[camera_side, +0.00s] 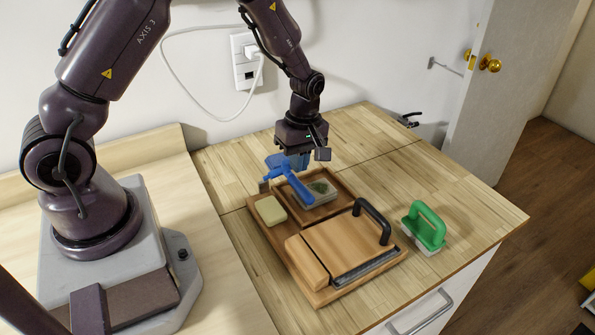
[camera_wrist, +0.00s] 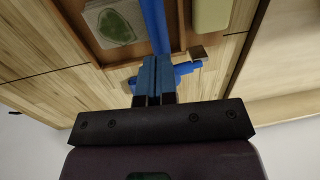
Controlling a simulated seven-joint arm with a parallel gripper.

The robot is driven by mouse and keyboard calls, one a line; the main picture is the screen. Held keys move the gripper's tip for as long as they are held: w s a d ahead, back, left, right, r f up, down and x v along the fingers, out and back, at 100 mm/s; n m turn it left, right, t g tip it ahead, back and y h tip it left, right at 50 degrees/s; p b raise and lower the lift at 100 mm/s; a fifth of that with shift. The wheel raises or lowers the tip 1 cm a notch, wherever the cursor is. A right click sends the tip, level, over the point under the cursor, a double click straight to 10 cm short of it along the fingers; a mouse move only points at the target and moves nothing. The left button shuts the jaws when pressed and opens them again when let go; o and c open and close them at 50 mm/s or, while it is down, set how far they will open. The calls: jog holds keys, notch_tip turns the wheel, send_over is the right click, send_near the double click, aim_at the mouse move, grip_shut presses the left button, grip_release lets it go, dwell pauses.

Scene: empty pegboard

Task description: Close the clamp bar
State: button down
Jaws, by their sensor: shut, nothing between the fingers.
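A bright blue bar (camera_side: 296,186), which looks like the clamp bar, lies slantwise over the back of a wooden tray (camera_side: 252,205). One end reaches a wider blue part at the tray's back left edge. Beneath or beside the bar is a clear slab with a dark green patch (camera_side: 322,188). My gripper (camera_side: 301,166) is shut and empty, just above and behind the bar. In the wrist view, the blue bar (camera_wrist: 154,25) runs away beyond my blue-grey fingertips (camera_wrist: 155,62). I cannot tell whether the fingertips touch it.
A pale yellow block (camera_side: 270,211) sits in the tray's left part. A wooden block with a black handle (camera_side: 373,222) fills the front. A green-handled tool (camera_side: 428,225) stands right of the tray. The worktop behind and right is mostly clear.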

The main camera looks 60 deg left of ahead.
jog(key=shift+s+f, duration=0.15)
jog(key=shift+f, duration=1.35)
jog(key=shift+f, duration=0.75)
